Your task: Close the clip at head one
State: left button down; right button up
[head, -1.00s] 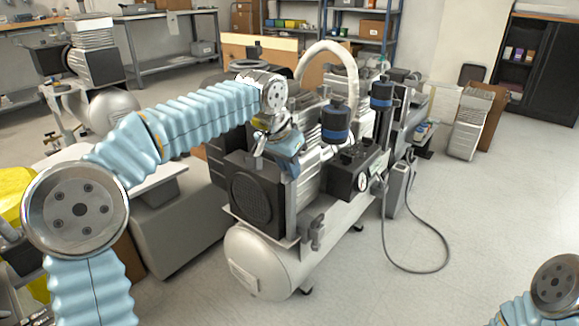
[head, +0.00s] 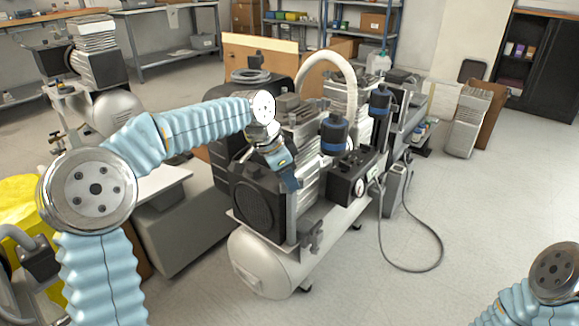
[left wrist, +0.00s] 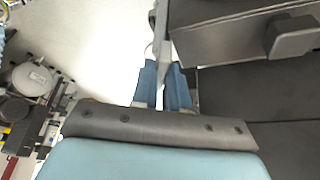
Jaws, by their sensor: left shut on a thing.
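The near compressor head (head: 256,203), with a black round-grilled cover, stands on a cream tank. I cannot read a number on it. My left gripper (head: 290,180) is over this head's upper front corner, pointing down and to the right. In the left wrist view, its blue fingers (left wrist: 165,86) are close together around a thin grey metal piece (left wrist: 162,45), which looks like the clip. A dark block lies just right of the fingers there. My right gripper is outside both views; only its arm shows.
Two black-and-blue filter canisters (head: 334,133) and a white hose (head: 328,60) rise behind the head. A black box with a gauge (head: 350,178) sits to its right. A grey cable (head: 440,245) loops on the clear floor at right.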

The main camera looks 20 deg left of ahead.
pick_arm(q)
jog(key=m+g+p, duration=0.1)
jog(key=m+p, duration=0.3)
jog(key=p, duration=0.1)
jog(key=shift+g+h, duration=0.3)
jog(key=shift+g, duration=0.1)
jog(key=m+p, duration=0.2)
jog(key=shift+w+f+m+g, duration=0.1)
jog(key=shift+m+g, duration=0.3)
jog(key=shift+f+m+p, duration=0.1)
jog(key=shift+m+p, duration=0.2)
jog(key=shift+p, duration=0.1)
jog(key=c, duration=1.1)
grip_release()
jog(key=shift+f, duration=0.1)
jog(key=shift+c, duration=0.2)
jog(key=shift+w+r, duration=0.1)
jog(key=shift+r, duration=0.1)
jog(key=p+v, duration=0.2)
jog(key=v, duration=1.1)
jog(key=shift+a+r, duration=0.25)
jog(key=shift+a, duration=0.1)
